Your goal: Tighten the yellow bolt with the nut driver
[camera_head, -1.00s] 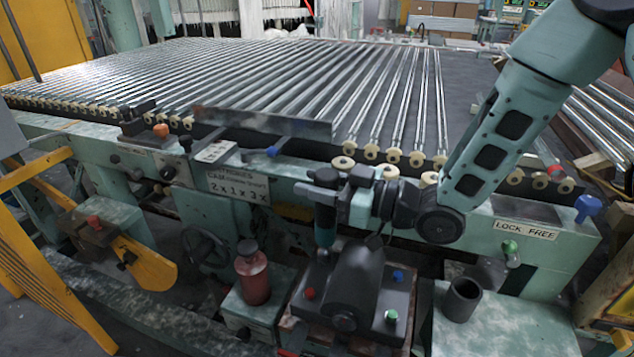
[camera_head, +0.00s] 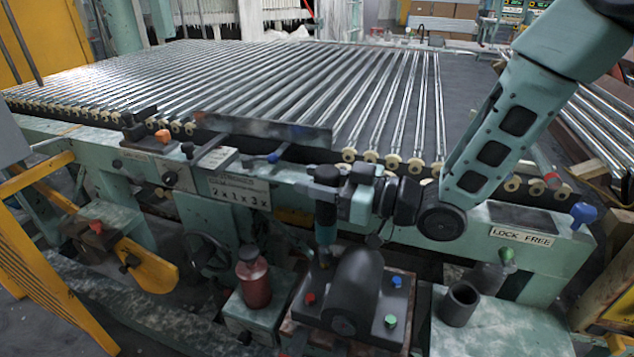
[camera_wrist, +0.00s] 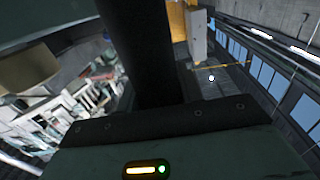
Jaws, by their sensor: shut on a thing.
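The tool's lower end is over the back left corner of the plate under a dark rounded motor-like housing (camera_head: 352,287). I cannot tell whether it touches anything. The yellow bolt cannot be made out at that corner. A red bolt (camera_head: 310,298), a blue bolt (camera_head: 396,281) and a green bolt (camera_head: 390,320) show at the other corners. In the wrist view a dark upright shape blocks the middle.
A red bottle (camera_head: 254,280) stands left of the housing. A dark open cylinder (camera_head: 460,303) stands to its right.

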